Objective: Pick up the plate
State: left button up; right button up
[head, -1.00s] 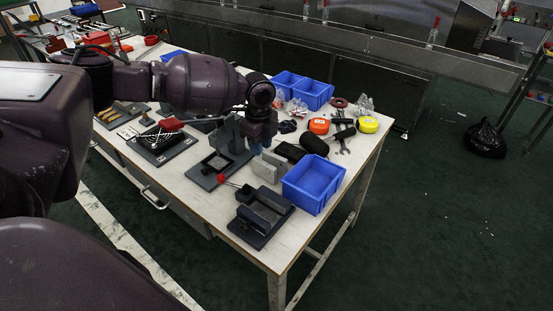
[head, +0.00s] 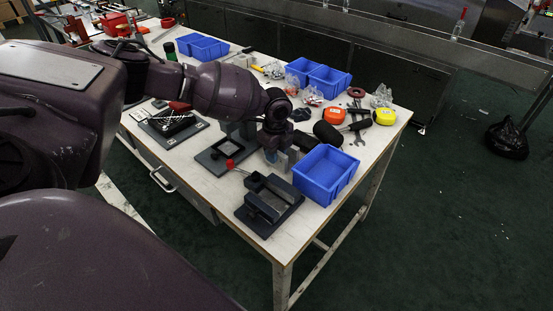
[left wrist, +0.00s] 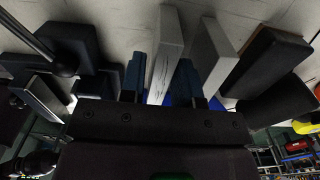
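Two upright light-grey plates stand side by side on the table, partly hidden by my left gripper in the head view; one plate (head: 293,155) shows beside the fingers. In the left wrist view, one plate (left wrist: 165,52) lies between the two blue fingertips, and the second plate (left wrist: 211,55) stands just to the right. My left gripper (left wrist: 161,82) is open around the first plate, with a narrow gap visible at the right finger; contact at the left finger is unclear. It also shows in the head view (head: 276,152). My right gripper is not in view.
A blue bin (head: 325,172) stands right of the plates. A dark fixture (head: 268,205) lies in front, and a black base with a red-knobbed lever (head: 228,150) lies to the left. A black rounded case (head: 328,133) and several tools lie behind.

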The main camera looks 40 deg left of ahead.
pick_arm(q)
notch_tip(320, 180, down, 2)
grip_shut()
jog(key=shift+r, duration=0.1)
